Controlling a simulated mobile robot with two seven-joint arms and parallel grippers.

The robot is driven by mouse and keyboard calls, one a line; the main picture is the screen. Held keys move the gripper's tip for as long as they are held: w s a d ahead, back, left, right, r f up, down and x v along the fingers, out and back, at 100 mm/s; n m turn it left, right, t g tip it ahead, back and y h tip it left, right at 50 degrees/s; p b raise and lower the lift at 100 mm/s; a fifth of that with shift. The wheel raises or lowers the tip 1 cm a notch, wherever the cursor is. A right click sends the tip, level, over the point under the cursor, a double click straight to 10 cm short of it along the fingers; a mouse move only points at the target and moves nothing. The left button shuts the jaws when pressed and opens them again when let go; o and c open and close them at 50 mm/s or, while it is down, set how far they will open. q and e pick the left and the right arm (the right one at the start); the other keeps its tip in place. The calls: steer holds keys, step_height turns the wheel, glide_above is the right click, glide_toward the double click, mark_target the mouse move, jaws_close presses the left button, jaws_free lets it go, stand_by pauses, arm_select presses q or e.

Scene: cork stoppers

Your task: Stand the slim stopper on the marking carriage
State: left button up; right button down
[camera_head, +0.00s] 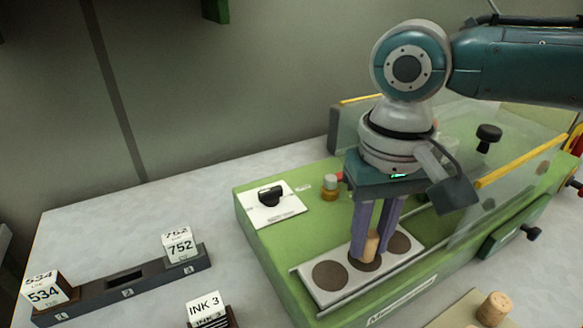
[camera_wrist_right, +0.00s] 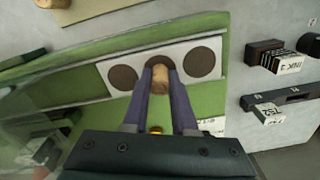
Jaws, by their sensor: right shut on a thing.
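The slim stopper (camera_head: 371,245) is a pale tan cork, held upright between the purple fingers of my right gripper (camera_head: 369,247). The marking carriage (camera_head: 350,285) is a pale plate with three dark round spots in a row on the green machine. The stopper's lower end is over the middle spot; I cannot tell whether it touches. In the right wrist view the stopper (camera_wrist_right: 160,82) shows between the fingertips (camera_wrist_right: 160,80), in front of the middle spot of the carriage (camera_wrist_right: 183,50). My left gripper is not in view.
A wider cork (camera_head: 493,308) stands on a tan board at the front right. The green machine (camera_head: 262,215) has a black knob (camera_head: 270,195) and a clear guard with yellow edges. A dark rack (camera_head: 125,285) with numbered blocks and an INK 3 block (camera_head: 206,308) are at left.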

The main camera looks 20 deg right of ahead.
mark_target(370, 235)
steer(key=shift+f, duration=0.1)
steer(key=c, duration=0.7)
jaws_free()
step_height(370, 235, up, 12)
steer(key=p, duration=0.1)
steer(key=s+a+f+n+t+y, duration=0.25)
steer(key=s+a+f+n, duration=0.25)
steer(key=s+a+f, duration=0.45)
steer(key=s+d+h, duration=0.1)
steer(key=s+d, duration=0.2)
steer(key=s+d+t+h, duration=0.1)
steer(key=s+d, duration=0.2)
steer(key=shift+s+d+f, duration=0.1)
steer(key=shift+s+d, duration=0.1)
